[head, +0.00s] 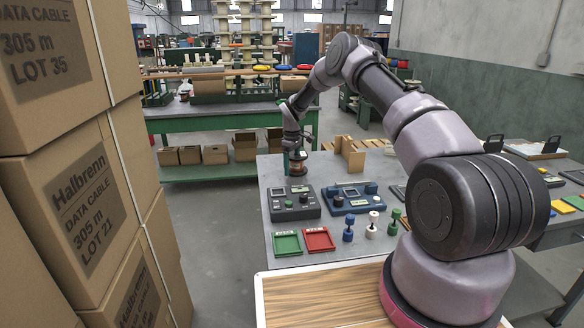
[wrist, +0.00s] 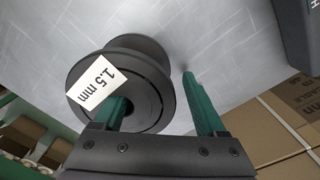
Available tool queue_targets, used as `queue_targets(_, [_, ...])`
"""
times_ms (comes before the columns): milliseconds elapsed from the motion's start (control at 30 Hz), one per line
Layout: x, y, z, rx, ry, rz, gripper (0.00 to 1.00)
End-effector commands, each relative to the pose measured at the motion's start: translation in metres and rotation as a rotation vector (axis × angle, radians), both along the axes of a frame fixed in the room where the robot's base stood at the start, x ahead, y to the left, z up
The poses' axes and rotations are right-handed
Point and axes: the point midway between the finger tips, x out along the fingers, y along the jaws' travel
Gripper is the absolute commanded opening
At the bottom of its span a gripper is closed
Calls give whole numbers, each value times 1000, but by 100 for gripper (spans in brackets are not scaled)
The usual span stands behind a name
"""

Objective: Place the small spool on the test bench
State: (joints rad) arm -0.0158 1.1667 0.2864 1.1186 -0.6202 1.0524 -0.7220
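A dark spool (wrist: 150,72) with a white "1.5 mm" label is close in front of my gripper (wrist: 152,90) in the wrist view. One green finger reaches over the spool's centre hole; whether it goes in is unclear. The other finger is outside the flange, with a narrow gap. The fingers are apart. In the head view my gripper (head: 297,155) points down at the spool, whose copper winding (head: 298,169) shows at the grey test bench's (head: 265,178) far left part. I cannot tell whether the spool rests on the bench.
Two meters, one grey (head: 294,203) and one blue (head: 350,197), stand nearer on the bench. Green (head: 288,242) and red (head: 319,239) trays and several small bobbins (head: 372,224) are in front. Tall cartons (head: 75,190) fill the left side.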

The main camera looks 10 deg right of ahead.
Motion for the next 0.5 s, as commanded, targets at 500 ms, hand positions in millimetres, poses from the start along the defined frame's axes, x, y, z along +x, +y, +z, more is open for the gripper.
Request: queue_targets(500, [2, 0, 40, 0, -6, -1, 75])
